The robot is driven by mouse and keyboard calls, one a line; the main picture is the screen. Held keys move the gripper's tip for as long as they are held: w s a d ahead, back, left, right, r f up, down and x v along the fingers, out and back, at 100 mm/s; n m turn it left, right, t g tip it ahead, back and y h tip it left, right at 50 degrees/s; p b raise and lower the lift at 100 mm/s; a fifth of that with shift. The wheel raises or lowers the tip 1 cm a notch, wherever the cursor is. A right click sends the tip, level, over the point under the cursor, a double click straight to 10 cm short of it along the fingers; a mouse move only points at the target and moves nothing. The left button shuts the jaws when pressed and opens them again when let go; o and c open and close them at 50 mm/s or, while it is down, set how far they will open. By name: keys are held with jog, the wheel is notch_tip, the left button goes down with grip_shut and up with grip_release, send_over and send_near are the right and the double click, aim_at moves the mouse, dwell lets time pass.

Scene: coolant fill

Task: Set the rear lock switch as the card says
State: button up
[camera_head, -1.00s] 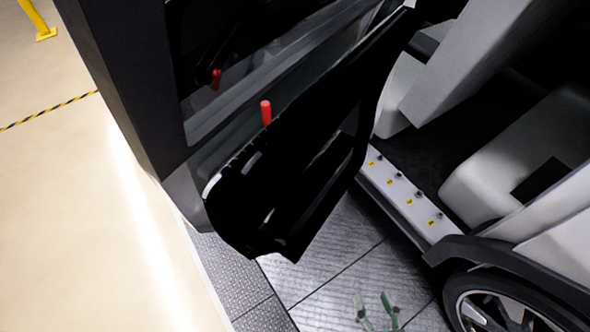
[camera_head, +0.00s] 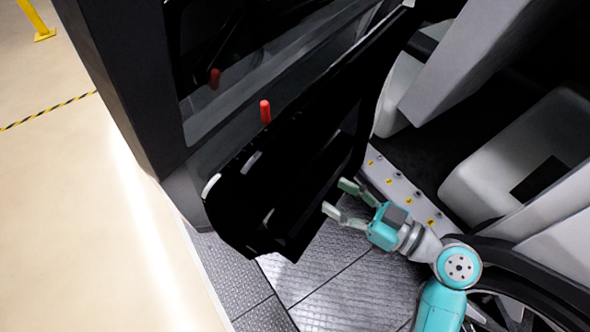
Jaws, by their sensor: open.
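A silver sill strip (camera_head: 400,192) in the open doorway carries a row of small dark knobs with yellow labels; the labels are too small to read. A red upright peg (camera_head: 265,112) stands on the dark open door (camera_head: 285,150), with a red reflection or second peg behind it. I cannot tell which part is the rear lock switch. No card is identifiable. My gripper (camera_head: 336,197) is open and empty. In the picture it lies left of the sill strip, its fingers pointing left and overlapping the lower right edge of the door.
A wheel (camera_head: 515,308) and dark arch are at the lower right, partly behind my arm. Pale seats (camera_head: 520,150) fill the cabin. Metal floor plates (camera_head: 310,275) are bare below the door.

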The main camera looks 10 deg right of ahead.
aim_at(292, 171)
jog(key=shift+x, duration=5.4)
jog(key=shift+r, duration=0.1)
grip_shut()
